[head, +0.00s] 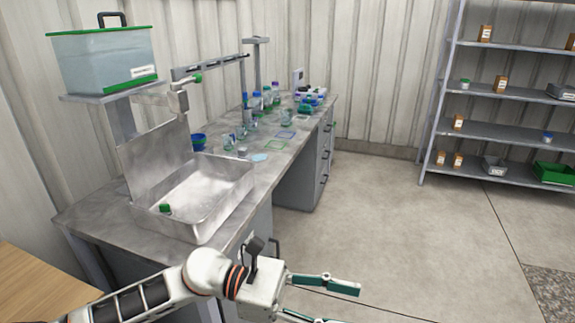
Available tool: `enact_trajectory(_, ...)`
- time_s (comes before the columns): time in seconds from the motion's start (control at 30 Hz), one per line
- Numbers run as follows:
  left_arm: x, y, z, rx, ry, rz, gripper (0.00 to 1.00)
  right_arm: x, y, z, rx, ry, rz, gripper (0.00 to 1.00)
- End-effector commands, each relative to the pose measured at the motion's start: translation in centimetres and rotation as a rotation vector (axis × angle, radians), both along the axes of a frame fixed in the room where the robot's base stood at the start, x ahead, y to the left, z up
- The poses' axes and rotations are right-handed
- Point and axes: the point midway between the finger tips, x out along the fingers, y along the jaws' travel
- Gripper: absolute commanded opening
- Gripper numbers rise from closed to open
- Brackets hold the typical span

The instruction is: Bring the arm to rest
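My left arm comes in from the lower left, and its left gripper (346,306) reaches to the right over the floor, in front of the bench. Its two green-tipped fingers are spread apart with nothing visible between them. The lower finger is partly cut off by the bottom edge of the picture. My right gripper is not in view.
A grey bench (101,208) with a metal basin (192,226) stands behind the arm; a small green object (165,209) lies in the basin. A clear green-lidded tote (103,62) sits on a raised shelf. Shelving (515,141) stands back right. The floor between is clear.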

Motion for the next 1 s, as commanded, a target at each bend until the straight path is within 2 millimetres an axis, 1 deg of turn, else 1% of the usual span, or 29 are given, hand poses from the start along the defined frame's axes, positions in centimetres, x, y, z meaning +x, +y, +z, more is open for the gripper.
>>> enact_trajectory(0.03, 0.2, -0.5, 0.7, -0.061, 0.138, 0.053, 0.44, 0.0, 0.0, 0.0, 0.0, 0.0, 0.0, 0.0)
enact_trajectory(0.1, 1.2, -0.6, 1.7, -0.138, 0.329, 0.126, 0.44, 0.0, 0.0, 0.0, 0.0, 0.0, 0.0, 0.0)
enact_trajectory(0.17, 2.3, -0.4, 2.1, -0.204, 0.501, 0.186, 0.44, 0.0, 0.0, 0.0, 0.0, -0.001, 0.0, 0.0)
enact_trajectory(0.23, 3.8, 0.4, 2.1, -0.282, 0.702, 0.254, 0.44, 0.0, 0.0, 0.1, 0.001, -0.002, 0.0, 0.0)
enact_trajectory(0.33, 6.2, 2.4, 1.1, -0.397, 0.997, 0.347, 0.44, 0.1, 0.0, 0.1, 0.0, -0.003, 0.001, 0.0)
enact_trajectory(0.37, 6.9, 3.1, 0.5, -0.432, 1.085, 0.373, 0.44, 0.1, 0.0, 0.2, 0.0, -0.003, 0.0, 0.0)
enact_trajectory(0.43, 8.4, 5.1, -1.4, -0.518, 1.295, 0.435, 0.44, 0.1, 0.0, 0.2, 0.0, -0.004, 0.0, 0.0)
enact_trajectory(0.47, 8.9, 6.0, -2.3, -0.556, 1.384, 0.46, 0.44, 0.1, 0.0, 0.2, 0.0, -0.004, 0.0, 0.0)
enact_trajectory(0.5, 9.5, 7.4, -3.8, -0.608, 1.503, 0.492, 0.44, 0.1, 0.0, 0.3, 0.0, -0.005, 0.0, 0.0)
enact_trajectory(0.57, 10.2, 9.6, -6.5, -0.691, 1.68, 0.542, 0.44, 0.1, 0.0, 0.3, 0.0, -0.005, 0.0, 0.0)
enact_trajectory(0.6, 10.4, 11.1, -8.5, -0.749, 1.798, 0.575, 0.44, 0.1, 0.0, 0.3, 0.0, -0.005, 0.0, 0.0)
enact_trajectory(0.67, 10.2, 13.5, -11.7, -0.841, 1.972, 0.622, 0.44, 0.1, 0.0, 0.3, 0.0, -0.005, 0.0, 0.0)
enact_trajectory(0.7, 9.9, 15.1, -14.0, -0.905, 2.081, 0.655, 0.44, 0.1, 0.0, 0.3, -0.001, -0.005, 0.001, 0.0)
enact_trajectory(0.77, 8.9, 17.4, -17.3, -1.004, 2.234, 0.697, 0.44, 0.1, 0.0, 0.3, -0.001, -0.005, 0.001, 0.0)
enact_trajectory(0.8, 8.1, 18.9, -19.5, -1.071, 2.33, 0.725, 0.44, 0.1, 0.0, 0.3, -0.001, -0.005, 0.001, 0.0)
enact_trajectory(0.87, 6.4, 21.0, -22.7, -1.172, 2.461, 0.764, 0.44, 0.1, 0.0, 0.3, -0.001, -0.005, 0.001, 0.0)
enact_trajectory(0.9, 5.2, 22.4, -24.7, -1.241, 2.54, 0.787, 0.44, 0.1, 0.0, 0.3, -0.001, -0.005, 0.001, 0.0)
enact_trajectory(0.97, 3.3, 24.2, -27.3, -1.341, 2.643, 0.822, 0.44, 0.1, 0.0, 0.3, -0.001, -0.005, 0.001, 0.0)
enact_trajectory(1.0, 1.9, 25.2, -28.9, 1.391, -2.672, -0.833, 0.44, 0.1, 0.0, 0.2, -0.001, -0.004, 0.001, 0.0)
